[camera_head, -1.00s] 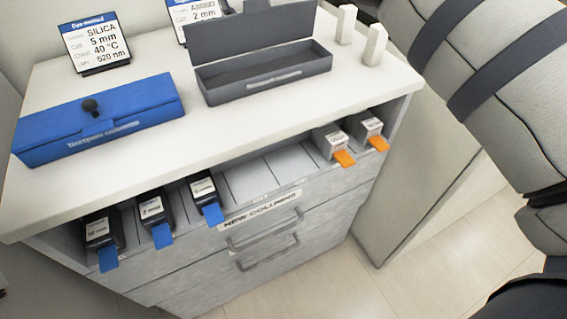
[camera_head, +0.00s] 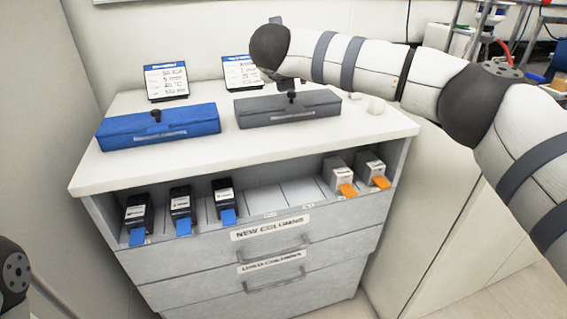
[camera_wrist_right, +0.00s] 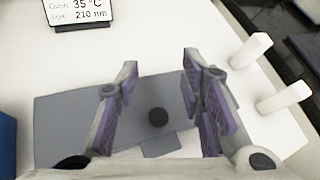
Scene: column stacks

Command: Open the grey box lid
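The grey box (camera_head: 288,113) stands on the white cabinet top with its lid lying shut. The lid's black knob (camera_head: 291,96) stands up from it. In the right wrist view the flat grey lid (camera_wrist_right: 85,125) and the round knob (camera_wrist_right: 158,117) show below. My right gripper (camera_wrist_right: 159,60) is open, with its two purple-padded fingers apart and the knob showing between them. In the head view my right gripper (camera_head: 277,78) is over the back of the lid, partly hidden behind my arm. My left gripper is out of view.
A shut blue box (camera_head: 160,130) stands left of the grey one. Two sign cards (camera_head: 166,82) stand behind. Two white blocks (camera_wrist_right: 250,50) stand right of the grey box. Several tagged columns (camera_head: 180,203) sit in the shelf above drawers (camera_head: 275,250).

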